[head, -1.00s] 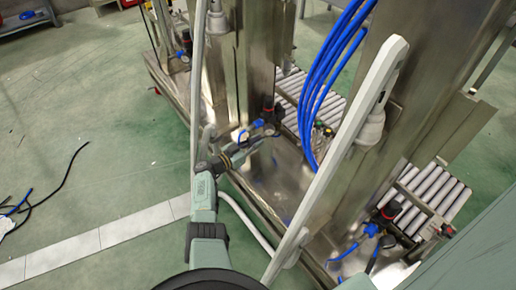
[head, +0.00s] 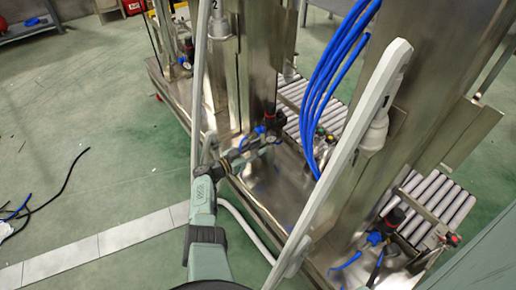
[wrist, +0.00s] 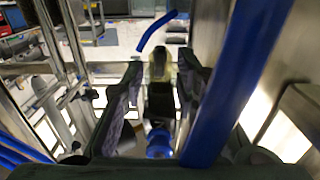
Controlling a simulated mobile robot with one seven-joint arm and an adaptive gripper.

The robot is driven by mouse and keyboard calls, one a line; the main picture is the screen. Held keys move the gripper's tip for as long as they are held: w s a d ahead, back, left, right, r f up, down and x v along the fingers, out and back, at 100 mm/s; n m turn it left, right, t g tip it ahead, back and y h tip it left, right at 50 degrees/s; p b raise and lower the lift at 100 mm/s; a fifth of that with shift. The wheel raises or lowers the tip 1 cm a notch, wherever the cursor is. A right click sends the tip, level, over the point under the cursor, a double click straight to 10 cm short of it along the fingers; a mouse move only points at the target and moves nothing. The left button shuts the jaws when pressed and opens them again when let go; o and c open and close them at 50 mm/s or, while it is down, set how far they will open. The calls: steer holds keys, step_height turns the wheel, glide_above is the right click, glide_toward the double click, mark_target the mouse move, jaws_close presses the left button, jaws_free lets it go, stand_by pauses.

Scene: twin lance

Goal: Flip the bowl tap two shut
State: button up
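In the head view, a tap assembly (head: 269,118) with a red and black top and a blue part stands low beside the metal post marked 2. My gripper (head: 274,143) reaches in just below and in front of it. In the wrist view, my gripper (wrist: 158,95) is open, one dark finger on each side. A black part with a pale yellowish body (wrist: 160,65) shows between or beyond the fingers. A blue part (wrist: 158,142) shows lower between them. I cannot tell whether a finger touches anything, or how the tap's handle is turned.
Blue hoses (head: 325,85) hang right of my gripper; a blue hose (wrist: 235,80) crosses close in the wrist view. A pale slanted bar (head: 345,145) marked 1 stands to the right. Another red-topped tap (head: 392,220) sits lower right. Rollers (head: 440,200) lie behind.

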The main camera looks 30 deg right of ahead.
steer(key=shift+a, duration=0.15)
steer(key=s+a, duration=0.1)
steer(key=a, duration=1)
steer(key=shift+s+a, duration=0.25)
steer(key=shift+a, duration=0.1)
steer(key=shift+a, duration=0.1)
